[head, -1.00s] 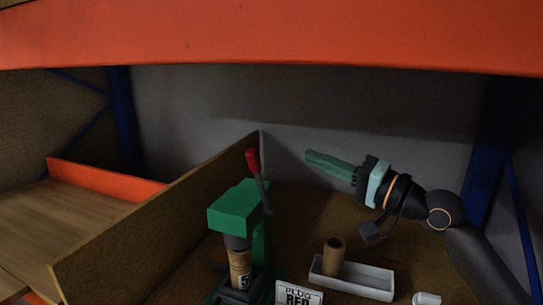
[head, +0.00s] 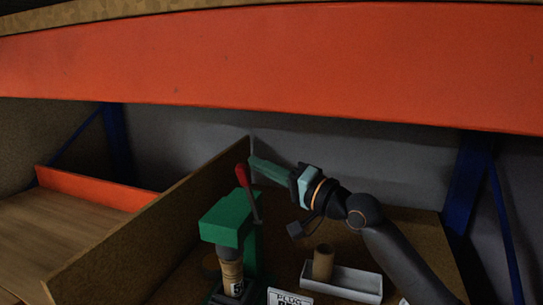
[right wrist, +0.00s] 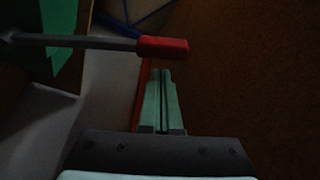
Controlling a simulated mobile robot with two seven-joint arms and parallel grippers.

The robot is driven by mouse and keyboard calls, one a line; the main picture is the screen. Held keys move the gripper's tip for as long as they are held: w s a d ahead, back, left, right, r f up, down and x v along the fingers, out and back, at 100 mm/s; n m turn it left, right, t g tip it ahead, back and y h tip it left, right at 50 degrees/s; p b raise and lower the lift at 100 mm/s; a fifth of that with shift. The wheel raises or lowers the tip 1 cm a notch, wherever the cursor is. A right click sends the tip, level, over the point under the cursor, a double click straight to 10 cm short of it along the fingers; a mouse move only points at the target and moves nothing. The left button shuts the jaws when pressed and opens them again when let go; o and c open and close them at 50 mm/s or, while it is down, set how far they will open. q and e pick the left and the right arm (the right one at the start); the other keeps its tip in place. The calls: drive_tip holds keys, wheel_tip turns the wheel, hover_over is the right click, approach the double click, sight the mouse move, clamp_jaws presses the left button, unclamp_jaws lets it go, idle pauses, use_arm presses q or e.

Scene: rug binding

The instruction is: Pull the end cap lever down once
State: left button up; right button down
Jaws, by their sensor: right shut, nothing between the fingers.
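The end cap lever (head: 248,190) is a dark rod with a red grip, standing up and slightly tilted on the green press (head: 228,216). In the right wrist view the red grip (right wrist: 163,48) lies across the picture just beyond the fingertips. My right gripper (head: 255,163) has green fingers pressed together and empty. Its tips are close beside the red grip in the head view; I cannot tell whether they touch. A brown cardboard tube (head: 231,276) stands under the press head. My left gripper does not show.
A white tray (head: 350,283) with an upright brown tube (head: 323,262) sits right of the press. A sign (head: 290,297) reading PLUG stands in front. A wooden divider (head: 150,235) runs left of the press. An orange beam (head: 270,65) crosses above.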

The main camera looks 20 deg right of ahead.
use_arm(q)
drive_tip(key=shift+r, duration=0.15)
use_arm(e)
drive_tip(key=shift+s+a+f, duration=0.25)
drive_tip(key=shift+s+a, duration=0.1)
drive_tip(key=shift+s, duration=0.15)
